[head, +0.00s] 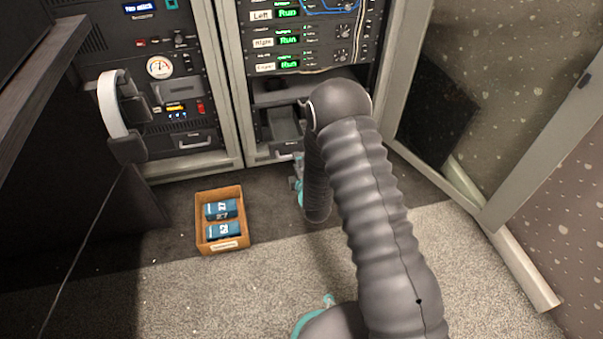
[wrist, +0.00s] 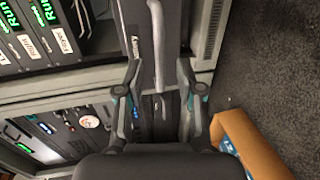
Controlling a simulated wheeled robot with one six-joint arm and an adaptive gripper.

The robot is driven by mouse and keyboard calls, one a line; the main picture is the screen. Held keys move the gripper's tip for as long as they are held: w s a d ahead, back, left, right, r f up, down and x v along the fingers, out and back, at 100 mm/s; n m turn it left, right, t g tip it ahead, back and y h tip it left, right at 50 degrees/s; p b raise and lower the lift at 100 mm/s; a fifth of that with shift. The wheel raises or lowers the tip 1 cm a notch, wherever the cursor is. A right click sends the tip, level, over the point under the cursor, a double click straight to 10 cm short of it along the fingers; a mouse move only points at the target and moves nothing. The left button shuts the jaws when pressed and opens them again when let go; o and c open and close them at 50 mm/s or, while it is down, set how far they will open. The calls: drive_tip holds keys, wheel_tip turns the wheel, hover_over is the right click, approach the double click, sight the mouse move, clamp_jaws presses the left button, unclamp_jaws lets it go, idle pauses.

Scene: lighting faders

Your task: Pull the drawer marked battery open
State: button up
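The drawer (head: 287,147) is low in the right-hand rack in the head view, partly hidden by my arm. A grey tray-like space shows above its front; I cannot tell surely how far it stands out. In the wrist view its dark front (wrist: 172,22) carries a small white label (wrist: 135,47), too small to read surely, and a pale bar handle (wrist: 157,45). My gripper (wrist: 158,72) is open, one finger on each side of the handle's end in the picture. No contact shows. In the head view my arm hides most of the gripper.
A cardboard box (head: 203,240) with blue packs stands on the floor left of my gripper, and shows in the wrist view (wrist: 262,145). An open rack door (head: 505,150) stands at the right. Another drawer (head: 190,143) is in the left rack.

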drive_tip(key=v, duration=0.7)
drive_tip(key=shift+s, duration=0.1)
drive_tip(key=s+d+f+m+g+h, duration=0.2)
drive_tip(key=s+f+m+g, duration=0.35)
drive_tip(key=f, duration=0.45)
drive_tip(key=s+d+r+m+g+h, duration=0.1)
drive_tip(key=s+d+r+m+g, duration=0.15)
drive_tip(key=s+m+g, duration=0.3)
drive_tip(key=s+d+r+m+p, duration=0.3)
drive_tip(key=s+d+r, duration=0.2)
drive_tip(key=r, duration=1.1)
drive_tip(key=s+d+r+m+t+h+p, duration=0.1)
drive_tip(key=s+d+r+m+p, duration=0.2)
drive_tip(key=s+r, duration=0.6)
drive_tip(key=s+d+r+m+p, duration=0.3)
drive_tip(key=s+d+r, duration=0.4)
drive_tip(key=r, duration=1.8)
drive_tip(key=shift+d+m+t+h, duration=0.4)
drive_tip(key=shift+m, duration=0.4)
